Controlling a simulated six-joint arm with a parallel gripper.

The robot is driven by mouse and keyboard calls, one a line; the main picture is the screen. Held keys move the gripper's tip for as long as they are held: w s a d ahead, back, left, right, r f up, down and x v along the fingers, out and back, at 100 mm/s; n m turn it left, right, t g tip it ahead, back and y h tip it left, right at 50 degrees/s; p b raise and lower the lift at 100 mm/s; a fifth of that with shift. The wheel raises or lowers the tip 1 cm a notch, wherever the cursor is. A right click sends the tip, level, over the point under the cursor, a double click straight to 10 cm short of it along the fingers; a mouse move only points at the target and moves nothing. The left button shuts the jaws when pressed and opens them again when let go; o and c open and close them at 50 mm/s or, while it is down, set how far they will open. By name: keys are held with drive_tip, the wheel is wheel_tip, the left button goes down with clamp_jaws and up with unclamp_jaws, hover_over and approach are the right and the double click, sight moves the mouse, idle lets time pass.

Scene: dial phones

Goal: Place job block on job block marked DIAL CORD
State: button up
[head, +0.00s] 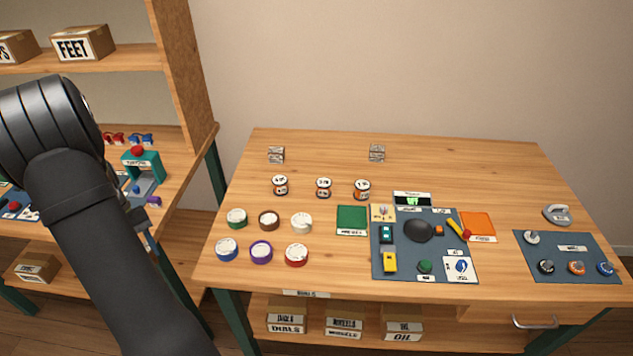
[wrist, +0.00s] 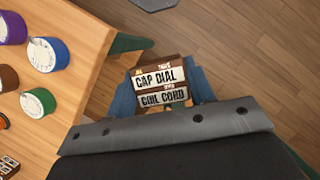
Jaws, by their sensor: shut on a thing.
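My gripper (wrist: 161,92) has its blue fingers shut on a brown job block (wrist: 158,68) in the wrist view. The block's white labels read CAP DIAL and what looks like COIL CORD. It is held over the gap beside the table, with floor behind it. In the head view my arm hides most of the gripper and the held block. Two small grey-white labelled blocks stand at the back of the table, the left block (head: 276,154) and the right block (head: 377,153). Their words are too small to read. A labelled block (wrist: 8,165) is cut off in the wrist view's lower left corner.
Small labelled jars (head: 323,187) and several coloured round tins (head: 261,251) stand on the table's left half. A blue-grey mat (head: 400,270) with phone parts lies at the middle front, another mat (head: 560,262) at right. A shelf (head: 180,80) stands at left. The back right is clear.

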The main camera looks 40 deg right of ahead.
wheel_tip(320, 180, up, 12)
drive_tip(key=s+d+n+h, duration=0.1)
drive_tip(key=d+n, duration=0.3)
drive_tip(key=d, duration=3)
drive_tip(key=s+d+n+h, duration=0.1)
drive_tip(key=s+d, duration=0.5)
drive_tip(key=d, duration=0.3)
drive_tip(key=s+d+n, duration=0.1)
drive_tip(key=s+d, duration=0.4)
drive_tip(key=d, duration=0.5)
drive_tip(key=s+d+n+t+h, duration=0.1)
drive_tip(key=s+d+n, duration=0.1)
drive_tip(key=s+d, duration=0.6)
drive_tip(key=s+d+n, duration=0.1)
drive_tip(key=s+d, duration=0.5)
drive_tip(key=s, duration=0.5)
drive_tip(key=w+f, duration=0.3)
drive_tip(key=w+d+f, duration=0.1)
drive_tip(key=w+f, duration=0.7)
drive_tip(key=shift+w+d+f, duration=0.1)
drive_tip(key=shift+d+f, duration=0.15)
drive_tip(key=shift+w+f, duration=0.3)
drive_tip(key=shift+w, duration=0.15)
drive_tip(key=shift+f, duration=1.9)
